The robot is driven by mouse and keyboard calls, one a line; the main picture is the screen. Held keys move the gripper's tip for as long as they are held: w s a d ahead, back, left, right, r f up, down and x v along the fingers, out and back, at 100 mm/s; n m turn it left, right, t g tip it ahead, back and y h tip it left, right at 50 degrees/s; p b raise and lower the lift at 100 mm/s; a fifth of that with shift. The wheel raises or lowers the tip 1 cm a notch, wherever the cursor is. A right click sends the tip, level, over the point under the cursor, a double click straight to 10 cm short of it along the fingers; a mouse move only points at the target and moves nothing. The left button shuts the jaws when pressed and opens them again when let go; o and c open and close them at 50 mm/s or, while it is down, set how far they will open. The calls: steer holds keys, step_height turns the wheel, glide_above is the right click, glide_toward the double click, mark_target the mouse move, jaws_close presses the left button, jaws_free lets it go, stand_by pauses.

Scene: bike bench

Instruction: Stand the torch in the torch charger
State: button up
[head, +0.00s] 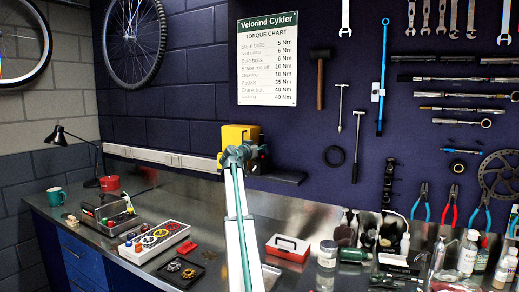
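I cannot make out a torch or a torch charger for certain in the head view. My white arm with a teal stripe reaches up the middle of the picture and ends in a grey joint. A yellow block (239,134) shows just above and behind that joint, with dark parts at its right; what it is I cannot tell. The fingers of my gripper are not distinguishable there, so neither their opening nor anything held can be read. A black device with a grey top (103,208) stands on the bench at the left; its kind is unclear.
A white tray of coloured rings (134,254), a black tray of metal parts (165,274) and a red-and-white box (287,247) stand on the steel bench (215,208). Jars and bottles (467,252) crowd the right. A lamp (58,135) and teal mug (56,197) are at far left.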

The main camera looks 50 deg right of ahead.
steer(key=o, duration=0.4)
steer(key=a, duration=0.4)
steer(key=s+a, duration=0.1)
steer(key=a, duration=0.3)
steer(key=s+a, duration=0.1)
steer(key=a, duration=0.3)
steer(key=shift+d, duration=0.1)
stand_by(0.5)
